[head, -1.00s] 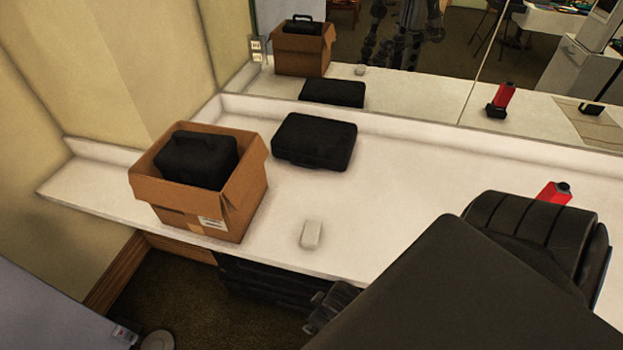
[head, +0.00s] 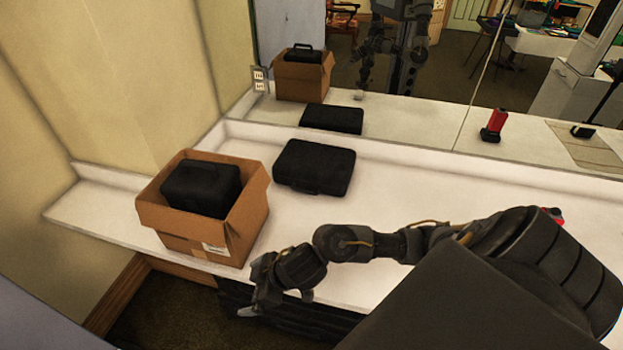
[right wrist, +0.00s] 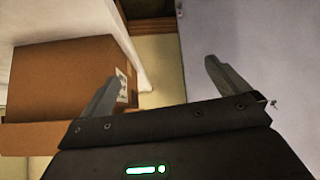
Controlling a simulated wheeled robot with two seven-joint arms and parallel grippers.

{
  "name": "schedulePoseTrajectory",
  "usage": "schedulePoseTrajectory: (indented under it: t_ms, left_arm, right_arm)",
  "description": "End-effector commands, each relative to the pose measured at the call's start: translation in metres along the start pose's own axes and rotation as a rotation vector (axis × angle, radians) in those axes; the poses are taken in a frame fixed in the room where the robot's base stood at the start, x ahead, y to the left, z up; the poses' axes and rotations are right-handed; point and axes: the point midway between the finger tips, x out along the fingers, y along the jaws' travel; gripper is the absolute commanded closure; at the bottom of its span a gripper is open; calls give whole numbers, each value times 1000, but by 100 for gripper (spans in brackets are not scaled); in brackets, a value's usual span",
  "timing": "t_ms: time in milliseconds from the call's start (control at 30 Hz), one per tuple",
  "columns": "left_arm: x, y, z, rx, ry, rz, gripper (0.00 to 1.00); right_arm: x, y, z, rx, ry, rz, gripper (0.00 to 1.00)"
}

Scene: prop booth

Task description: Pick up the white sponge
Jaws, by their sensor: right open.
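The white sponge is hidden behind my right arm in the head view. A small pale shape in the mirror, under the reflected arm, looks like its reflection. My right gripper (head: 276,302) is at the counter's front edge, to the right of the cardboard box and pointing down. Its fingers are apart and empty in the right wrist view (right wrist: 160,75). No sponge shows in the right wrist view. My left gripper is not in view.
A cardboard box (head: 190,246) holding a black case (head: 201,186) stands left on the white counter (head: 410,178). It also shows in the right wrist view (right wrist: 60,85). Another black case (head: 314,168) lies near the mirror. A red object (head: 553,215) is mostly hidden behind my arm.

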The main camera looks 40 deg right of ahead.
Motion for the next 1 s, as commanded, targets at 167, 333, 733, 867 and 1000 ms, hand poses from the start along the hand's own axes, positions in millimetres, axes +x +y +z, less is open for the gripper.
schedulePoseTrajectory:
  t_ms: [167, 333, 733, 867, 1000]
  left_arm:
    - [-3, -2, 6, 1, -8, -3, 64]
    - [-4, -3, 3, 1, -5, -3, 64]
    - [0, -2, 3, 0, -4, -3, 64]
    - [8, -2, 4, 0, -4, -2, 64]
    - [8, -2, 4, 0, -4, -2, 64]
  right_arm:
    - [-22, 64, 38, -34, -228, -74, 0]
    - [-66, 120, 82, 62, -462, -50, 0]
    - [-91, 148, 113, 153, -598, -11, 0]
    - [-73, 146, 126, 154, -600, -12, 0]
    - [-59, 147, 134, 152, -599, -10, 0]
